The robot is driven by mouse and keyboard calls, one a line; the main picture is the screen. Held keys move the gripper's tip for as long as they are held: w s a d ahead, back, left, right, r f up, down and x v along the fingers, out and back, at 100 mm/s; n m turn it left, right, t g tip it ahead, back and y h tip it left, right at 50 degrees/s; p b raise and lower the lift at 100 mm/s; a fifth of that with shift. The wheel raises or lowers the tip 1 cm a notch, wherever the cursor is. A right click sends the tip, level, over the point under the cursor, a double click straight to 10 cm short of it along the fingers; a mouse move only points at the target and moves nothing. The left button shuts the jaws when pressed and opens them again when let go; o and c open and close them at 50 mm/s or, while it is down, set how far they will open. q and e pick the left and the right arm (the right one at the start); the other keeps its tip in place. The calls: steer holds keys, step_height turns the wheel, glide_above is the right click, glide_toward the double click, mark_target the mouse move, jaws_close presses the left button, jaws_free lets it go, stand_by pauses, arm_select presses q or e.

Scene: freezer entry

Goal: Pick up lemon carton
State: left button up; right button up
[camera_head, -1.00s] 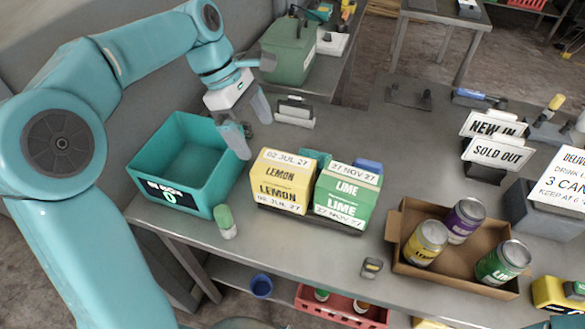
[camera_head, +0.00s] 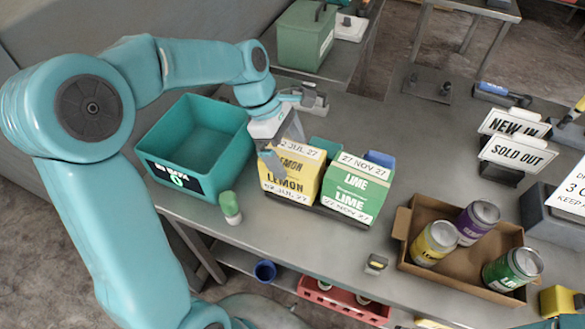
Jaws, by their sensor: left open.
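My left gripper (camera_head: 284,147) is open, pointing down at the top of the lemon carton. One finger covers the carton's upper left corner, and the other shows at its back edge. I cannot tell whether the fingers touch it. My right gripper is not in view.
A teal bin (camera_head: 205,147) stands close on the left, with a green-capped bottle (camera_head: 229,207) before it. A cardboard tray (camera_head: 447,272) of cans lies to the right. Sold-out and new-in signs (camera_head: 515,154) stand behind it.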

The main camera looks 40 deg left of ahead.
mark_target(291, 155)
arm_select(q)
steer(key=x, duration=0.4)
steer(key=shift+w+f, duration=0.2)
steer(key=shift+w, duration=0.1)
steer(key=shift+f, duration=0.2)
steer(key=shift+s+d, duration=0.1)
steer(key=shift+d, duration=0.05)
steer(key=shift+f, duration=0.25)
steer(key=c, duration=1.2)
